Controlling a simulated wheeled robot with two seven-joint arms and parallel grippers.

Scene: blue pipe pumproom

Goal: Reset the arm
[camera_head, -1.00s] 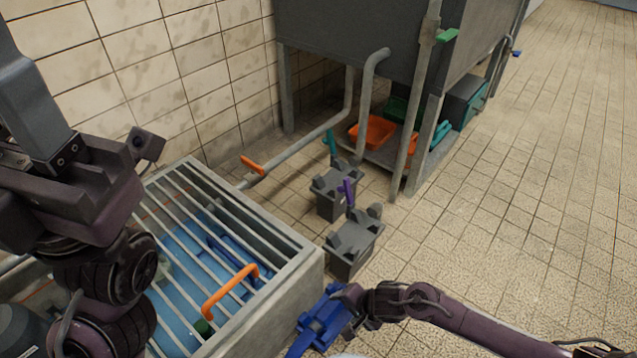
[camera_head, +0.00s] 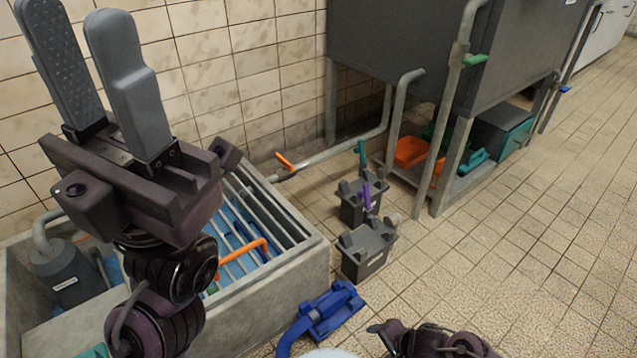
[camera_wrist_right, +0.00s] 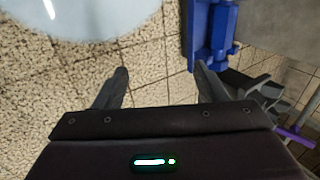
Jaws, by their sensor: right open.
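My left gripper (camera_head: 72,14) is large at the left of the head view. Its two grey fingers point up, apart and empty, in front of the tiled wall. My right gripper (camera_head: 385,336) is at the bottom edge of the head view, partly cut off. In the right wrist view my right gripper (camera_wrist_right: 162,80) has its two dark fingers spread with only floor between them. A blue pipe fitting (camera_head: 330,312) lies on the floor left of it. It also shows in the wrist view (camera_wrist_right: 212,38), beyond the right finger and not held.
A concrete basin (camera_head: 295,272) with a grate and orange handle (camera_head: 243,256) stands at left. Two dark pump boxes (camera_head: 366,252) stand on the floor, near a purple handle (camera_head: 366,195). A large grey tank (camera_head: 420,60) on legs is behind. The tiled floor at right is clear.

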